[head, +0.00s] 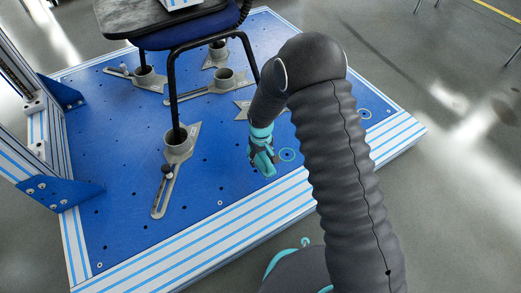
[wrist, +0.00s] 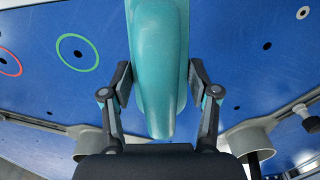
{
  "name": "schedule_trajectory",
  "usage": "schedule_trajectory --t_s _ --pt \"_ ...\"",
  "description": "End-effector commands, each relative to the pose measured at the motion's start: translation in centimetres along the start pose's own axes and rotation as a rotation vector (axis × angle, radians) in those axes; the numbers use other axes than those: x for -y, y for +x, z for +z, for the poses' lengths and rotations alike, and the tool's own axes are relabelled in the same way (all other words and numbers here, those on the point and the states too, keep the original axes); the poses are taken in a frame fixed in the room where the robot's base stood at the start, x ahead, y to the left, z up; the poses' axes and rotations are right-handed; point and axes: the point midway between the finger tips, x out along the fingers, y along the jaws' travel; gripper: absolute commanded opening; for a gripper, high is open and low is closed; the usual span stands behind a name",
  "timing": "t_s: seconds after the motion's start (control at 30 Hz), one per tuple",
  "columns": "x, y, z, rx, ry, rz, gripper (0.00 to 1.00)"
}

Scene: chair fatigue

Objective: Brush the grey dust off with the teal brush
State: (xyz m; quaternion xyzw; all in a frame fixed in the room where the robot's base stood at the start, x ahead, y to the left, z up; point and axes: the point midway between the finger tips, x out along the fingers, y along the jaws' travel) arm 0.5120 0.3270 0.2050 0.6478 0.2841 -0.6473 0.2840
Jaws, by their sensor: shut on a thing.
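My gripper (head: 261,150) is above the blue perforated plate (head: 225,185), pointing down, right of the chair. In the wrist view my gripper (wrist: 159,82) has its two fingers on either side of the teal brush (wrist: 158,50) and is shut on its smooth, rounded handle. In the head view the teal brush (head: 265,166) shows only as a small teal shape at the fingers. Its bristles are not visible.
A chair with black legs (head: 172,90) and a dark seat (head: 160,15) stands in grey metal clamps (head: 178,145) on the plate. A green ring (head: 287,155) marks a hole near the gripper; the wrist view also shows a red ring (wrist: 10,62). The plate's front is clear.

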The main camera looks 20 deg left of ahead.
Motion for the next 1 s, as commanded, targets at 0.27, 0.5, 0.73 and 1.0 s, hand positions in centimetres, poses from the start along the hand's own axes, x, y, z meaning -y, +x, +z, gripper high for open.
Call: schedule_trajectory --t_s 0.27,0.5,0.73,1.0 --pt "-0.5 -2.8 0.1 0.000 0.008 0.000 0.17" --pt "-0.6 -3.5 0.2 0.001 0.011 0.000 0.17" --pt "-0.7 -3.4 0.2 0.000 0.012 0.000 0.17" --pt "-6.4 -4.9 3.2 0.000 0.160 0.000 0.17"
